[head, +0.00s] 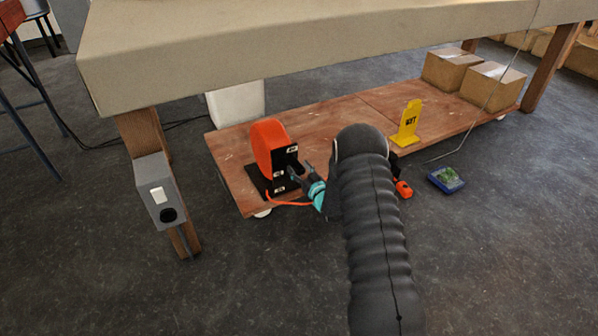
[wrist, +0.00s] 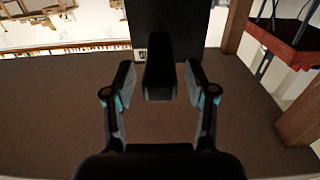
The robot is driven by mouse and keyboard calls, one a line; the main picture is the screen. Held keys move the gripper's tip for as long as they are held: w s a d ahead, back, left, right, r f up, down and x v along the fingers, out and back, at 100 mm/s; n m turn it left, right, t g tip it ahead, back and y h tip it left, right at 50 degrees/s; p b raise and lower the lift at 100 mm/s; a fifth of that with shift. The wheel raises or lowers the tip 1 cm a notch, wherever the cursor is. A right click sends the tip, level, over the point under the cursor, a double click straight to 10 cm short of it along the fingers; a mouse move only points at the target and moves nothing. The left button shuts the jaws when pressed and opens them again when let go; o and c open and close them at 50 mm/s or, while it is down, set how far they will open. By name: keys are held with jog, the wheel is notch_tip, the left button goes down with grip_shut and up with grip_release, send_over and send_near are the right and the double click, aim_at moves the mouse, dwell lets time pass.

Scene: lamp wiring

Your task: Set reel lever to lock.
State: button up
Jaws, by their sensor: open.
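The orange cable reel (head: 270,143) stands on the left end of the low wooden platform, in a black stand (head: 284,160) with small white labels. My gripper (head: 298,172) is at the right side of this stand, low down. In the wrist view my gripper (wrist: 160,80) is open. A dark lever-like bar (wrist: 159,78) stands between its fingers, in front of a black panel (wrist: 168,25). Gaps show on both sides of the bar. A white label (wrist: 141,55) is partly hidden behind it. In the head view the lever is hard to make out beside my fingers.
The table top (head: 300,45) overhangs the platform (head: 340,115). A grey switch box (head: 156,190) is on the table leg. A yellow stand (head: 408,125), an orange item (head: 404,189) and a blue device (head: 445,179) lie to the right. An orange cable (head: 288,203) runs toward my gripper.

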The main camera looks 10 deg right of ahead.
grip_shut()
notch_tip(320, 180, down, 16)
jog(key=b, duration=0.8)
jog(key=shift+r, duration=0.25)
jog(key=shift+c, duration=0.3)
grip_release()
jog(key=shift+f, duration=0.15)
jog(key=shift+o, duration=0.3)
